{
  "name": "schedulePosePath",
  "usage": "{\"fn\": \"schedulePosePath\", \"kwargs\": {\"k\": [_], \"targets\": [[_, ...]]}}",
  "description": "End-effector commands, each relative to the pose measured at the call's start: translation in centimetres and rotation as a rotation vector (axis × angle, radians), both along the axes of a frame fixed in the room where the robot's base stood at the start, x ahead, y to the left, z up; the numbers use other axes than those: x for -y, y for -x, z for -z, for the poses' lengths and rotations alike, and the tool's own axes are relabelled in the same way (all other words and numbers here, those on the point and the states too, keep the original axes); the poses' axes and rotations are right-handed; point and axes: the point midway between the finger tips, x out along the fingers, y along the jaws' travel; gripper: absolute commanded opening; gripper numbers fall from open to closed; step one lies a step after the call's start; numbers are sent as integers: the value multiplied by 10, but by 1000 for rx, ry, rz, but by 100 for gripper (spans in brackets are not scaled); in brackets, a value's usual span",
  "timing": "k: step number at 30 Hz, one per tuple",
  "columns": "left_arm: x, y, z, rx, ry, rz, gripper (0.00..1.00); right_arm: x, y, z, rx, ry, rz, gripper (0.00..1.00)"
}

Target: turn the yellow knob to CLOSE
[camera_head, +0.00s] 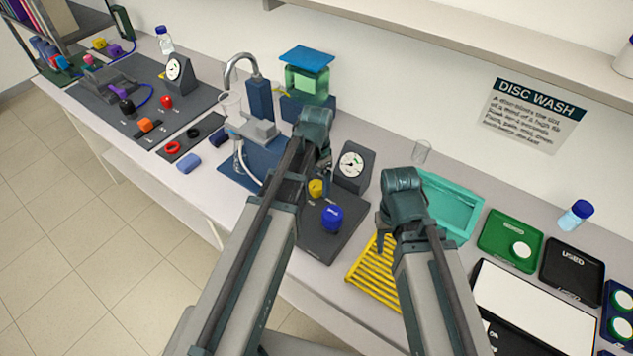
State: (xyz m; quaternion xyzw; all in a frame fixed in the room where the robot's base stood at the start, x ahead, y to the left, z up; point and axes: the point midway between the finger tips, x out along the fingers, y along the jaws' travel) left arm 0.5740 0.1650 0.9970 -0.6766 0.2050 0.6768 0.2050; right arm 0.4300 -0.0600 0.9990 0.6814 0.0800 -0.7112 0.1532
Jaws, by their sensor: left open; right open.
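A yellow knob (316,188) stands on a dark grey panel (327,247) in the middle of the bench, with a blue knob (332,217) in front of it. The panel's label markings are too small or hidden to read. My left gripper (322,162) is open, just behind the yellow knob in the picture; whether it touches the knob cannot be told. The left forearm covers the panel's left part. My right gripper (383,216) is open and empty, to the right of the panel. A small yellow knob (99,43) also shows at the far left.
A pressure gauge (354,166) stands behind the panel. A yellow rack (370,276) and a teal tray (455,203) lie to the right, near my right arm. A blue-based apparatus with a tap (240,66) stands left. A shelf (450,32) runs along the wall.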

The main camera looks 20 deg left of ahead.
Motion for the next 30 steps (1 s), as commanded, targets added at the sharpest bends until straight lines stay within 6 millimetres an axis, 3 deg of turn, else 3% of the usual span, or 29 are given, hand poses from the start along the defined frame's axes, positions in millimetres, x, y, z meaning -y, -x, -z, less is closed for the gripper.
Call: {"fn": "schedulePosePath", "kwargs": {"k": [11,30], "targets": [[0,0,-28,0,0,0,84,0,0,-28,0,0,-1,50],[0,0,-122,0,0,0,84,0,0,-122,1,-2,14,50]]}}
